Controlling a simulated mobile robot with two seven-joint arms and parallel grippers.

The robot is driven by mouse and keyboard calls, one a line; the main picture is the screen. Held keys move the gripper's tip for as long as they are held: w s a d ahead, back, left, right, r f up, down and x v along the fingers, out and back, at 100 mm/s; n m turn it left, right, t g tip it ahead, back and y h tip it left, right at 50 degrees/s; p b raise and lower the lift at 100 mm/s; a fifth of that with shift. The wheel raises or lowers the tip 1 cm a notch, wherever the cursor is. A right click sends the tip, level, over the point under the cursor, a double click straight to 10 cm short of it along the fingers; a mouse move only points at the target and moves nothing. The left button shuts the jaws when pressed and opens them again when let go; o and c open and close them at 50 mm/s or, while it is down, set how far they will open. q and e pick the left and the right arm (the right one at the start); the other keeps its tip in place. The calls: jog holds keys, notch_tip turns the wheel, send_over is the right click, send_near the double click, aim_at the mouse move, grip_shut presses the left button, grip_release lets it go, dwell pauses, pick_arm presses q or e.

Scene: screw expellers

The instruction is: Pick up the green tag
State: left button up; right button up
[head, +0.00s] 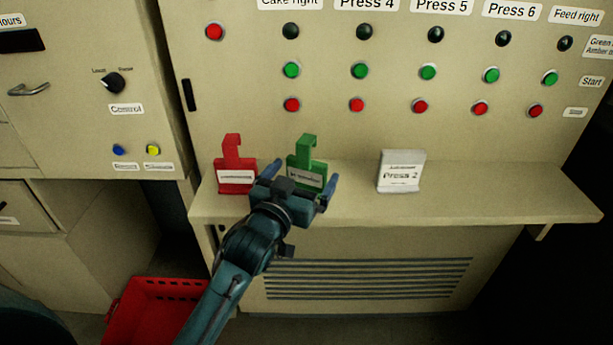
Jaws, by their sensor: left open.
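The green tag (308,158) stands upright on the narrow shelf below the button panel, in the middle of the head view. It has a hooked top and a white label with text too small to read. My left gripper (298,187) is open in front of the green tag, its fingers spread toward it. The gripper hides the tag's lower part, so I cannot tell whether they touch. My right gripper is not in view.
A red tag (234,165) stands close to the left of my gripper. A white "Press 2" sign (401,171) stands farther right on the shelf (500,195). The shelf's right part is clear. A red crate (150,300) sits low at left. Buttons line the panel (250,60).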

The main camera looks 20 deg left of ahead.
pick_arm(q)
jog(key=shift+w+d, duration=0.2)
jog(key=shift+w, duration=0.95)
jog(key=c, duration=1)
